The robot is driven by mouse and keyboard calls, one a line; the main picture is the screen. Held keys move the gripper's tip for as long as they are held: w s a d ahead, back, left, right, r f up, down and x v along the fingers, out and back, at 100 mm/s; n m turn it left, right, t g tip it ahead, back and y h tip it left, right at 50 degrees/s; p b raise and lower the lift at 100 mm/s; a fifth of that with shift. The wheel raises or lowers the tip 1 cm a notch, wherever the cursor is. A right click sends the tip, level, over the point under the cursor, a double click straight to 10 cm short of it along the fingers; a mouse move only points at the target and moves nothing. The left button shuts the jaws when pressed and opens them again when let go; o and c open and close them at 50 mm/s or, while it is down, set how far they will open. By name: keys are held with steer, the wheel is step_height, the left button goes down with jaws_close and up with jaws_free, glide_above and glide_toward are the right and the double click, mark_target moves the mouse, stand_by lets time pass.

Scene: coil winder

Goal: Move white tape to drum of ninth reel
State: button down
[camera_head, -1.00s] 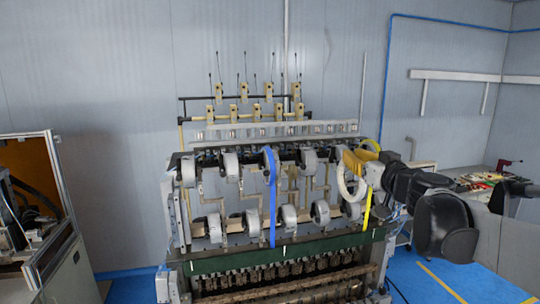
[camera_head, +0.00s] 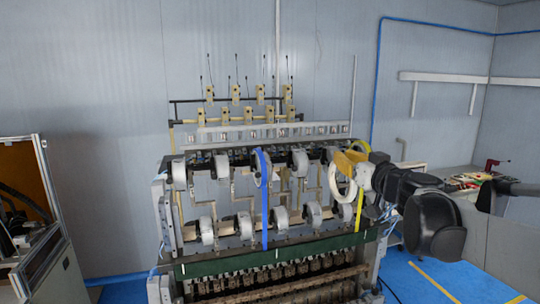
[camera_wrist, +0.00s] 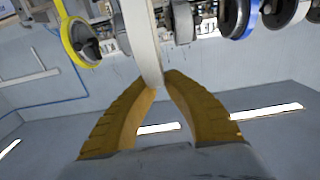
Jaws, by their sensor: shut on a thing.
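My gripper (camera_head: 347,160) is at the upper right of the coil winder, its yellow fingers shut on the white tape (camera_head: 341,182). The white tape is a ring that hangs below the fingers in the head view. In the wrist view the tape (camera_wrist: 144,40) is edge-on, pinched between the two fingertips (camera_wrist: 165,82). Grey reel drums stand in an upper row (camera_head: 300,164) and a lower row (camera_head: 281,217). Which one is the ninth I cannot tell; the drum behind my gripper is mostly hidden.
A blue tape (camera_head: 264,200) hangs on an upper middle reel. A yellow tape (camera_head: 360,210) hangs at the right end, close to my gripper; it shows in the wrist view too (camera_wrist: 67,35). A bench with tools (camera_head: 470,180) stands at the right. A cabinet (camera_head: 40,240) stands at the left.

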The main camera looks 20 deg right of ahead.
steer(key=shift+w, duration=0.15)
steer(key=b, duration=0.1)
glide_toward(325, 148)
steer(key=shift+w+a+r, duration=0.3)
steer(key=shift+a+r, duration=0.05)
steer(key=shift+a, duration=0.25)
steer(key=shift+w+a+r, duration=0.25)
steer(key=shift+a+r, duration=0.15)
steer(key=shift+a, duration=0.2)
steer(key=shift+w+a+r, duration=0.3)
steer(key=shift+a+r, duration=0.05)
steer(key=shift+a, duration=0.2)
steer(key=w, duration=0.8)
steer(key=shift+a+b, duration=0.15)
steer(key=shift+b, duration=0.25)
stand_by(0.4)
stand_by(0.6)
steer(key=shift+d, duration=1.45)
steer(key=shift+d, duration=0.25)
steer(key=shift+d, duration=0.8)
